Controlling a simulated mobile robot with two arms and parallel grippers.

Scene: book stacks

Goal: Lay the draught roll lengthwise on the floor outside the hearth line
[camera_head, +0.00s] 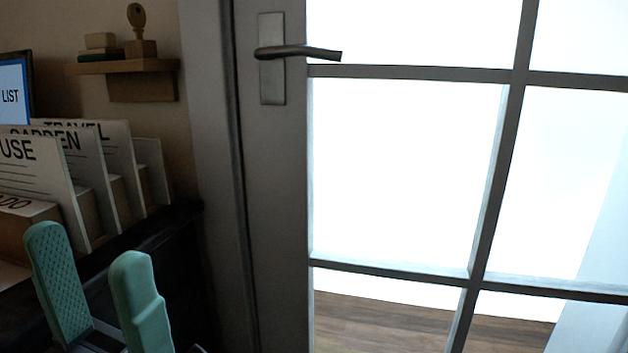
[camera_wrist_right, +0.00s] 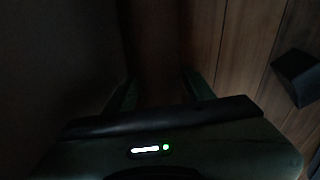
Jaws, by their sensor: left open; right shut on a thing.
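My left gripper (camera_head: 90,250) is open and empty in the head view, its two green fingers raised at the lower left in front of the card dividers. In the dark right wrist view, my right gripper (camera_wrist_right: 160,92) has its green fingers on either side of a long, dark brown thing, which looks like the draught roll (camera_wrist_right: 158,45). It runs up the picture between the fingers; its ends are not clear. Wooden floor (camera_wrist_right: 235,50) shows to its right. I cannot make out a hearth line in either view.
A glazed door (camera_head: 272,180) with a lever handle (camera_head: 300,52) fills the middle and right. Labelled dividers (camera_head: 45,180) stand at the left below a small wall shelf (camera_head: 125,66). A black block (camera_wrist_right: 298,75) lies at the right in the right wrist view.

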